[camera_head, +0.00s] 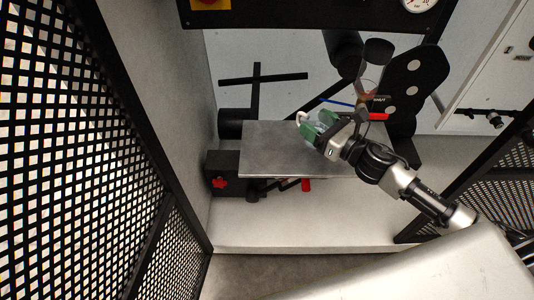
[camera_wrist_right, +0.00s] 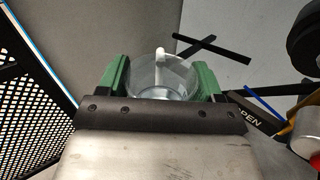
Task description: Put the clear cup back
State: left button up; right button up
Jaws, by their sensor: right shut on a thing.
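The clear cup (camera_wrist_right: 163,77) is a transparent vessel with a white handle. It sits between the green fingers of my right gripper (camera_wrist_right: 162,78) in the right wrist view. I cannot tell whether the cup touches the plate. My left gripper is not in view.
A red knob (camera_head: 219,182) is below the plate's left side. A mesh wall (camera_head: 60,140) is at the left.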

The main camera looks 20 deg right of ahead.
jog(key=shift+w+a, duration=0.3)
jog(key=w+a+f, duration=0.2)
jog(key=f, duration=0.1)
jog(key=w+a+f+b, duration=0.1)
jog(key=w+a+f, duration=0.2)
jog(key=f, duration=0.1)
jog(key=w+a+f+b, duration=0.1)
jog(key=w+a+f, duration=0.1)
jog(key=a+f, duration=0.1)
jog(key=shift+w+f, duration=0.2)
jog(key=shift+w, duration=0.2)
jog(key=shift+f, duration=0.25)
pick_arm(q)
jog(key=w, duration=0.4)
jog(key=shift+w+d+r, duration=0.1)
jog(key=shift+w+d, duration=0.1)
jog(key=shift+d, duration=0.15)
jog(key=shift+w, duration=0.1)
